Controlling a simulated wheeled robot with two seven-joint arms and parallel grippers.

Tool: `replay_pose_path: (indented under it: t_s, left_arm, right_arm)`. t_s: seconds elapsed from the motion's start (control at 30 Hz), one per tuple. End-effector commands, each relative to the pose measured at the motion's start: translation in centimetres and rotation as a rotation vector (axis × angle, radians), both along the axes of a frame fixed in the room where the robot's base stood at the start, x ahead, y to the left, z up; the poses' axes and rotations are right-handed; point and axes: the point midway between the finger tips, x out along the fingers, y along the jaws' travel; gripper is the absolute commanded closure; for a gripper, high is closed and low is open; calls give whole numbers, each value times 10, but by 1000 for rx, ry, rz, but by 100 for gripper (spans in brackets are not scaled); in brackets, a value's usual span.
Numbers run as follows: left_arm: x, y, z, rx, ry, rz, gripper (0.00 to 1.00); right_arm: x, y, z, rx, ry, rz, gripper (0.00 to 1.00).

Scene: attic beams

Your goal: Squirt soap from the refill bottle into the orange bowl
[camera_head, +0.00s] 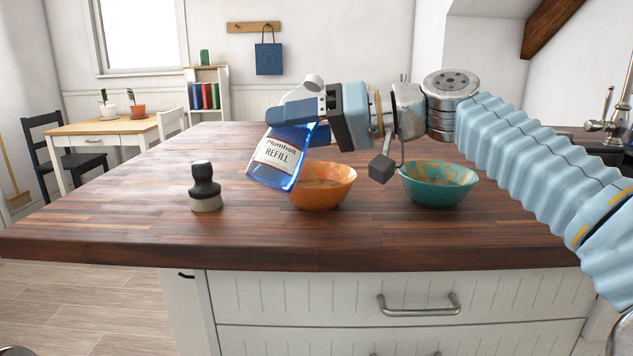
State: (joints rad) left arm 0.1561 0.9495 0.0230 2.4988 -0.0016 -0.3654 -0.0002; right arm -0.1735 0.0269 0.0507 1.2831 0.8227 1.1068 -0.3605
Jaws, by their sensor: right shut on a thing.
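My right gripper (318,104) is shut on the blue refill bottle (262,178), which has a white label reading "Plumholt REFILL". The bottle is tilted, with its base toward the lower left and its upper end inside the gripper. The orange bowl (327,193) stands on the wooden counter, just right of the bottle, which covers part of its left rim. My left gripper is not in view.
A teal bowl (438,188) stands right of the orange bowl, below my right arm. A dark-handled brush (205,187) stands upright at the left. The counter (120,215) is clear at its left and along its front edge.

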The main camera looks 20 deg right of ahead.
Motion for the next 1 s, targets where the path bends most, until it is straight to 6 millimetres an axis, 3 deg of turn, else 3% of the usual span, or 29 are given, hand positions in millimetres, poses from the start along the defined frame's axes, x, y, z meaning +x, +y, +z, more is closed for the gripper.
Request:
replay_pose_path:
  t_s: [0.1, 0.33, 0.83, 1.0]
  left_arm:
    - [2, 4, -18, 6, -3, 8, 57]
    - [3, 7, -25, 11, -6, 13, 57]
    - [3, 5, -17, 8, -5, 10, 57]
    - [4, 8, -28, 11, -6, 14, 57]
  right_arm:
    - [-2, 1, -17, 59, 49, -1, 89]
    - [-7, 7, -21, 171, 149, 0, 89]
    - [-14, 16, -7, 397, 349, 2, 89]
    - [-17, 18, -12, 441, 387, 2, 89]
